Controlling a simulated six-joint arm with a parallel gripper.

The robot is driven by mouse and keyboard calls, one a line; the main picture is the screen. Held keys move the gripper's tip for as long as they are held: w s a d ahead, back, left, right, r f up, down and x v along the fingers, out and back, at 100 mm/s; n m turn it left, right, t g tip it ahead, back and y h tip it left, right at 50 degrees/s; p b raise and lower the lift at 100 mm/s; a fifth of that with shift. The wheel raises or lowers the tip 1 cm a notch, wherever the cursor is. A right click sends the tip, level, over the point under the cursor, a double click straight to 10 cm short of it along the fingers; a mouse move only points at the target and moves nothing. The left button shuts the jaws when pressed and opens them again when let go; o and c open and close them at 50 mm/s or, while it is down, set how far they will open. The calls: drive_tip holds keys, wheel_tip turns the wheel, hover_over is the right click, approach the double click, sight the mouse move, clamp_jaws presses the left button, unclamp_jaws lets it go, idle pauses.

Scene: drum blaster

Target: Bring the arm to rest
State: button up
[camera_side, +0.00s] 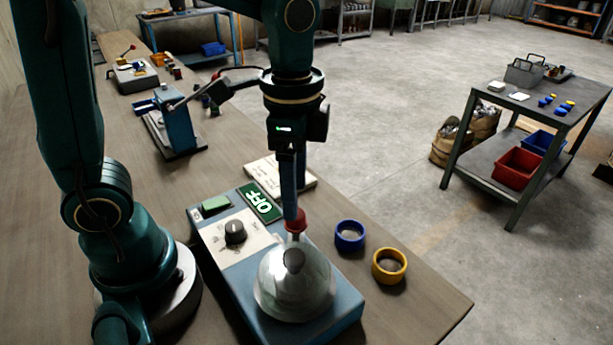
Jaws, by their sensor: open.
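My gripper (294,222) points straight down over the blue machine box (337,332), with its fingertips at a red piece just above the clear dome (295,283). The jaws are open, though from this side the fingers overlap and the gap is hard to see. I cannot tell whether the fingers touch the red piece or the dome. My arm stands at the left and reaches over the box from above.
A blue ring (350,236) and a yellow ring (389,266) lie right of the box, near the bench (425,300) edge. A pale printed card (268,171) lies behind the box. A blue press-like device (178,130) stands farther back. A cart (540,100) stands across open floor.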

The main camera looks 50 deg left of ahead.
drive_tip(key=shift+r, duration=0.7)
drive_tip(key=shift+a+r, duration=0.1)
drive_tip(key=shift+r, duration=0.25)
drive_tip(key=s+a+n+t, duration=0.2)
drive_tip(key=s+n+t, duration=0.3)
drive_tip(key=n, duration=0.4)
drive_tip(key=shift+s+a+r+t, duration=0.25)
drive_tip(key=shift+s+r+t, duration=0.05)
drive_tip(key=shift+s, duration=0.3)
